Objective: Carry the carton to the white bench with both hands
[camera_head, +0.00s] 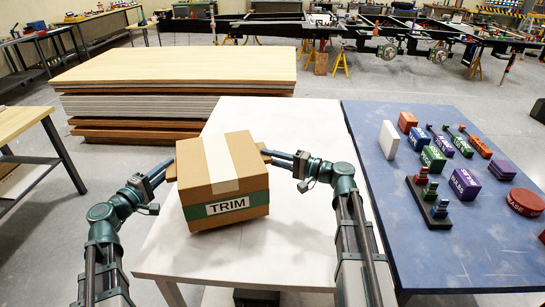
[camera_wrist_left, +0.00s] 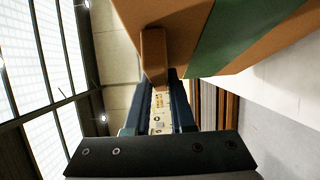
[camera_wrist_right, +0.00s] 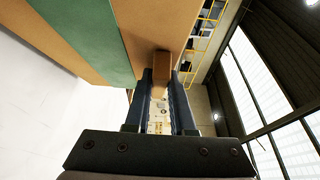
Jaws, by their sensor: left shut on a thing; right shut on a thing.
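The carton (camera_head: 222,178) is a brown box with pale tape on top and a green band reading TRIM. It appears over the white bench (camera_head: 180,258), turned slightly; I cannot tell whether its base touches the top. My left gripper (camera_head: 166,174) is shut on the brown tab at the carton's left side, and this tab shows in the left wrist view (camera_wrist_left: 153,52). My right gripper (camera_head: 272,157) is shut on the matching tab at the right side, seen in the right wrist view (camera_wrist_right: 161,66). The carton hides part of the bench behind it.
A blue table (camera_head: 400,200) adjoins the bench's right side, with several coloured blocks and a white block (camera_head: 389,139). A stack of boards (camera_head: 180,80) stands behind. A wooden-topped table (camera_head: 20,122) is at the left. Bare bench top shows around the carton.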

